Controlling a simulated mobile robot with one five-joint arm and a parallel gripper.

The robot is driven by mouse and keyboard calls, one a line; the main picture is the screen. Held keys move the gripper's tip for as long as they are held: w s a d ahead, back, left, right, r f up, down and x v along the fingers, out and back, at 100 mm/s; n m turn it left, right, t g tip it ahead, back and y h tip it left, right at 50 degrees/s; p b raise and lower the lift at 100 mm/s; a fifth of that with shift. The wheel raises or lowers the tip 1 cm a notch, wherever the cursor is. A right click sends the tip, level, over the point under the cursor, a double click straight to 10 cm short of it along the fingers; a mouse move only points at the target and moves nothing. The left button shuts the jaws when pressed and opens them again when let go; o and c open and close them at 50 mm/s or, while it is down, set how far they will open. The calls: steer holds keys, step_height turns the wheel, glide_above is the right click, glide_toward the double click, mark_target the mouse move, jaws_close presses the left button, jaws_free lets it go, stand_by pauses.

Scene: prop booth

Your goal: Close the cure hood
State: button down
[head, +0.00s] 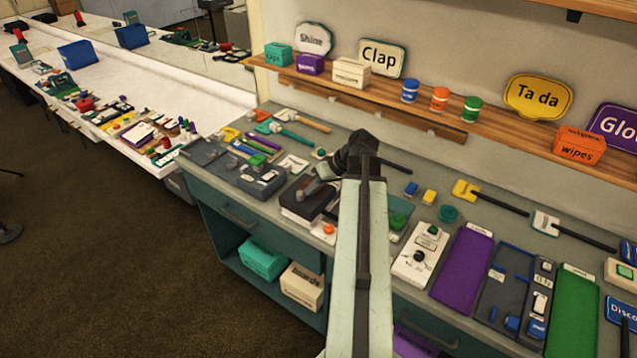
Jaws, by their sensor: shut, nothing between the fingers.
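A low dark box (300,212) with a pale lower edge sits on the grey counter, left of my arm. It looks most like the cure hood, but its lid is small in view and partly covered, so I cannot tell how far open it is. My gripper (308,190) is at the end of my pale arm, bent down to the left over this box. It is shut and empty. I cannot tell whether its tips touch the box. My arm hides the counter just right of it.
A grey tray (205,153) and a grey unit (262,182) stand left of the box. An orange-topped piece (327,230) lies in front. Right are a white dial box (421,254), a purple mat (463,268) and a green mat (572,311). A wooden shelf (480,124) runs behind.

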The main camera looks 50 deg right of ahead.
mark_target(321, 193)
steer(key=shift+a, duration=0.2)
steer(key=shift+d, duration=0.2)
steer(key=d, duration=0.3)
steer(key=shift+s+d, duration=0.2)
steer(key=shift+s, duration=0.2)
steer(key=p+v, duration=0.8)
steer(key=v, duration=0.2)
steer(key=shift+s+d, duration=0.2)
steer(key=shift+s, duration=0.05)
